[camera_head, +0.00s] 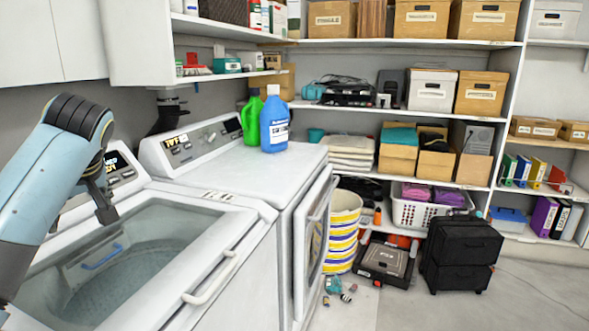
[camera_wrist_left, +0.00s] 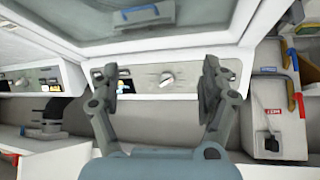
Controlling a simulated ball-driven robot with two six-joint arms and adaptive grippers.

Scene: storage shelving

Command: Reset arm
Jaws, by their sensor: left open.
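My left arm (camera_head: 50,160) comes in from the left, and its gripper (camera_head: 104,200) hangs over the back left part of the top-loading washer (camera_head: 215,240). In the left wrist view the two fingers of the gripper (camera_wrist_left: 160,88) stand wide apart with nothing between them. The washer's control panel (camera_wrist_left: 145,80) with its round knob shows beyond the fingers, and its glass lid (camera_wrist_left: 210,20) is at the top. My right gripper is not in either view.
A green bottle (camera_head: 252,121) and a blue bottle (camera_head: 274,122) stand on the neighbouring white machine (camera_head: 240,165). A striped basket (camera_head: 343,230), a black case (camera_head: 460,252) and loaded shelves stand beyond. Grey floor (camera_head: 540,290) is clear at the lower right.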

